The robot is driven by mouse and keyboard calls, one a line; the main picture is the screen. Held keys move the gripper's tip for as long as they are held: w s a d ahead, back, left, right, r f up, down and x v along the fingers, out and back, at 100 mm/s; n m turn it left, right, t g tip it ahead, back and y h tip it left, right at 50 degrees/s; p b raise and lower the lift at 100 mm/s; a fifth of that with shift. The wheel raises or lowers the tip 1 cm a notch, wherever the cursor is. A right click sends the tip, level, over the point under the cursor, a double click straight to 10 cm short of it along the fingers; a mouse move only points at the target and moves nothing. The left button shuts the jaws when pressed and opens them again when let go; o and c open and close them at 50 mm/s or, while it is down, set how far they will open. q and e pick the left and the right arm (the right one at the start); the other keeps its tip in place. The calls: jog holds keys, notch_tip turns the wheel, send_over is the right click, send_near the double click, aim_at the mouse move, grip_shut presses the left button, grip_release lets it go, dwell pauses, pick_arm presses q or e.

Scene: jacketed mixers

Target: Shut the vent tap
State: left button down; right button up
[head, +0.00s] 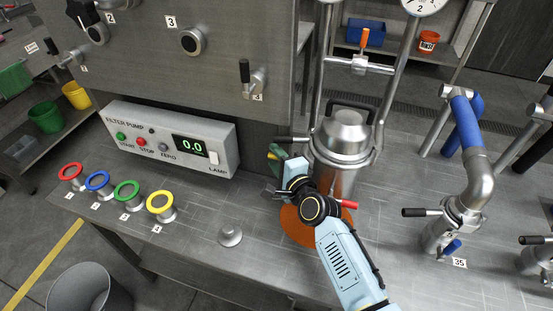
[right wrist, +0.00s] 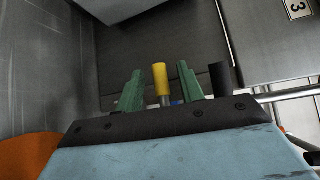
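My right gripper (head: 276,157) reaches in beside the left of a steel vessel (head: 346,138) in the head view. In the right wrist view its two green fingers stand apart, and a yellow handle (right wrist: 161,79) on a metal stem shows between them. Gaps show on both sides of the handle. A black handle (right wrist: 220,79) stands just right of the fingers. No label marks which is the vent tap. My left gripper is out of view.
An orange-handled tap (head: 363,45) sits on the pipework above the vessel. A pump control box (head: 172,137) and several coloured rings on posts stand on the bench to the left. A blue-sleeved pipe (head: 466,125) rises at right. An orange disc (head: 299,228) lies under the vessel.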

grip_shut()
jog(key=n+g+y+b, duration=0.1)
jog(key=b, duration=0.1)
jog(key=s+n+g+y+b, duration=0.1)
jog(key=n+y+b, duration=0.1)
jog(key=b, duration=0.1)
jog(key=shift+y, duration=0.3)
grip_release()
dwell(0.6)
